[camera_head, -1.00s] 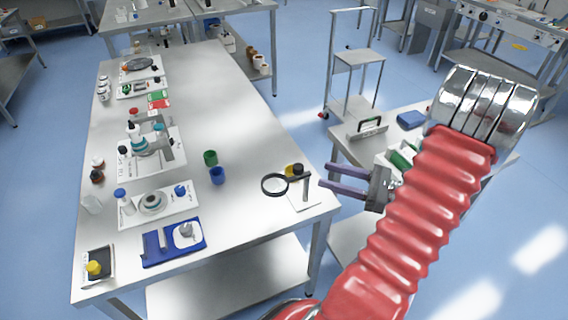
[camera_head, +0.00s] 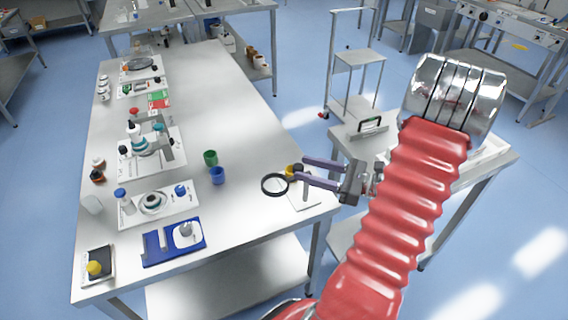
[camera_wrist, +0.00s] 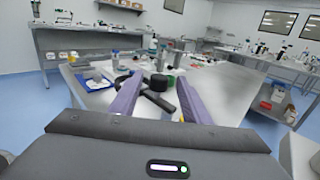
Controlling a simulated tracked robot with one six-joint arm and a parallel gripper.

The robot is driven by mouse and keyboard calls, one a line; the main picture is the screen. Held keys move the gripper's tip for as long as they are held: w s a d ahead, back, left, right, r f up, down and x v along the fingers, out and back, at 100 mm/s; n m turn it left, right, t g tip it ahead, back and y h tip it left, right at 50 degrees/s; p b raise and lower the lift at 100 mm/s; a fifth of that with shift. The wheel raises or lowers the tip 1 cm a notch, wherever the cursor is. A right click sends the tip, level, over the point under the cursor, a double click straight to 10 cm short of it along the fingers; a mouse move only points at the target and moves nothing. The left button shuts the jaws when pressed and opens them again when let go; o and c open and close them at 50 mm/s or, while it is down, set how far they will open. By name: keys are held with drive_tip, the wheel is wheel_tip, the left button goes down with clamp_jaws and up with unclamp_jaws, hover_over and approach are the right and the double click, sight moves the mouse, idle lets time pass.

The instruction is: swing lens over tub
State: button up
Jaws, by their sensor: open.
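The lens (camera_head: 275,185), a round glass in a black ring, is on a stand at the near right corner of the table. Its post (camera_head: 306,191) rises from a white base plate and is partly hidden by my gripper. My gripper (camera_head: 301,168) is open, its purple fingers pointing left at the lens stand. In the wrist view, a black knob (camera_wrist: 159,80) and a dark bar (camera_wrist: 160,100) show between the fingers; contact cannot be told. A blue tub (camera_head: 218,176) and a green tub (camera_head: 210,158) stand left of the lens.
A side table (camera_head: 480,172) stands to the right, partly behind my arm. The middle of the steel table is clear.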

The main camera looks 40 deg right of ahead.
drive_tip(key=x, duration=0.7)
drive_tip(key=shift+w+f, duration=0.1)
drive_tip(key=shift+c, duration=0.5)
clamp_jaws()
drive_tip(key=shift+a, duration=0.1)
